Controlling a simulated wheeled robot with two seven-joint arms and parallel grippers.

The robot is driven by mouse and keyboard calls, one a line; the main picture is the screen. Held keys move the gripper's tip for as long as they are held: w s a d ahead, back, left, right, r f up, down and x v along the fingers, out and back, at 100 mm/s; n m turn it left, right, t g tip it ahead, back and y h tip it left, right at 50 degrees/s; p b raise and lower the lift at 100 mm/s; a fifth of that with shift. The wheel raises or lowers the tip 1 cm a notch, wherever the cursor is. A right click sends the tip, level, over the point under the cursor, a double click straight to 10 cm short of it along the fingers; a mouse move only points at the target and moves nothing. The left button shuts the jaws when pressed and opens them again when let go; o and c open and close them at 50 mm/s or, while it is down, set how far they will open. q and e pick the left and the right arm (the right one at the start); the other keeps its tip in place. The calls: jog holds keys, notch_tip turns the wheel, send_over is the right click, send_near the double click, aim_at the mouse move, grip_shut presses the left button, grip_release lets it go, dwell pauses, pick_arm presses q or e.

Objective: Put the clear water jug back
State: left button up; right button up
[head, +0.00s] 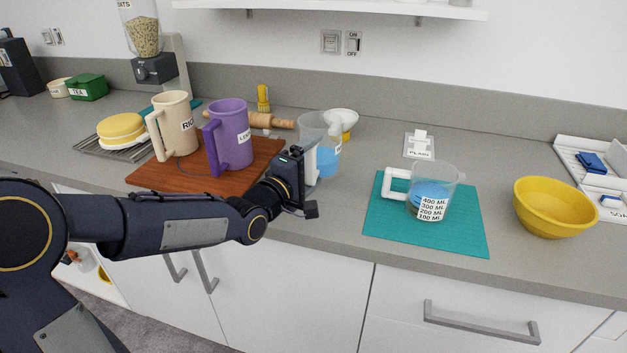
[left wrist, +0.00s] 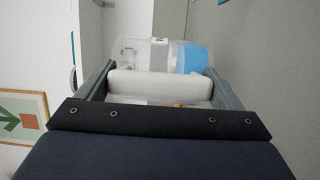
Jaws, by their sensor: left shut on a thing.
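The clear water jug (head: 318,126), with blue water in its lower part, is just right of the wooden board (head: 160,178) in the head view. My left gripper (head: 308,180) is shut on its white handle, on the near side of the jug. The left wrist view shows the handle (left wrist: 158,85) between the two fingers, with the clear body (left wrist: 140,51) beyond it. The gripper hides part of the jug's lower side, and I cannot tell whether its base touches the counter. A purple jug (head: 229,130) and a cream jug (head: 174,122) stand upright on the board. My right gripper is not in view.
A measuring cup (head: 441,176) with blue liquid stands on a teal mat (head: 384,223). A yellow bowl (head: 554,206) is further right. A rolling pin (head: 268,121) and a white bowl (head: 343,116) are behind the jugs. Free counter lies between the jug and the mat.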

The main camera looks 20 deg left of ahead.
aim_at(319, 174)
pick_arm(q)
jog(key=shift+w+f, duration=0.65)
jog(key=shift+f, duration=0.05)
jog(key=f, duration=0.3)
jog(key=shift+w+f+b, duration=0.3)
jog(key=shift+w, duration=0.05)
jog(key=o, duration=0.9)
